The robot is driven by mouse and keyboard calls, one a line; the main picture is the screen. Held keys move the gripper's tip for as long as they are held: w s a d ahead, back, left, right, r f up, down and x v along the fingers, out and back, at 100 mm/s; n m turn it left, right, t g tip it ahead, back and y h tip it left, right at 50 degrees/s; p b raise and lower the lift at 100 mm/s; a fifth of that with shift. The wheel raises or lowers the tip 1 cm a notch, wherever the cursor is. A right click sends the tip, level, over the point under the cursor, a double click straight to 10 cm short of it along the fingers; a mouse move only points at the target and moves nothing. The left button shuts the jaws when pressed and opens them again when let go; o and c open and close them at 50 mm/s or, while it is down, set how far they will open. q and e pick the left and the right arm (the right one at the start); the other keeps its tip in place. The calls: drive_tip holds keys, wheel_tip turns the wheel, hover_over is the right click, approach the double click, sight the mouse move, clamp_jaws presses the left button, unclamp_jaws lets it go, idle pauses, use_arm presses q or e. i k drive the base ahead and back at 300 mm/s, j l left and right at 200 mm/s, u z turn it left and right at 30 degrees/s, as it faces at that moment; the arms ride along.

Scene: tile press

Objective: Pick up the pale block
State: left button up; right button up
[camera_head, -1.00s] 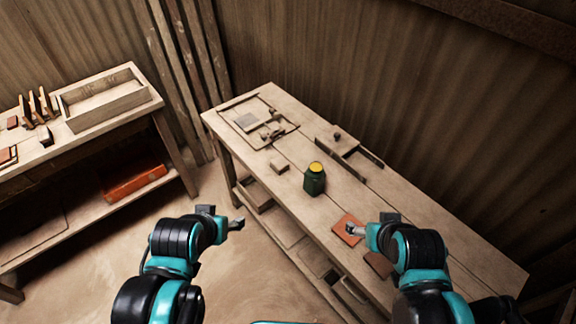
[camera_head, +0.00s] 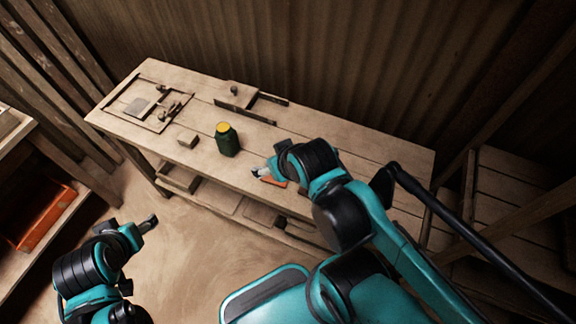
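The pale block (camera_head: 188,139) is a small tan wooden block lying on the workbench (camera_head: 330,135), left of the dark green jar. Nothing touches it. My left gripper (camera_head: 130,224) is over the floor at the lower left, in front of the bench and well away from the block. Its fingers look apart and empty. My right gripper (camera_head: 269,162) is over the bench, right of the jar and beside an orange-red tile (camera_head: 273,181). Its fingers look apart, with no object seen between them; my arm partly hides the tile.
The green jar (camera_head: 228,143) with a yellow top stands right of the block. A framed press board (camera_head: 150,103) with a grey plate lies at the bench's left end. A wooden fixture (camera_head: 243,97) sits at the back. An orange-red crate (camera_head: 45,218) is at far left.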

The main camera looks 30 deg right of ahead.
sight(188, 139)
drive_tip(key=i+j+z, duration=0.15)
drive_tip(key=z, duration=0.3)
drive_tip(key=i+j+z, duration=0.1)
drive_tip(key=j+z, duration=0.2)
drive_tip(key=z, duration=0.15)
drive_tip(key=i+j+z, duration=0.1)
drive_tip(key=j, duration=0.45)
drive_tip(key=i+j, duration=0.15)
drive_tip(key=j, duration=0.4)
drive_tip(key=i+j+z, duration=0.15)
drive_tip(key=j, duration=0.4)
drive_tip(key=j+z, duration=0.1)
drive_tip(key=j, duration=0.45)
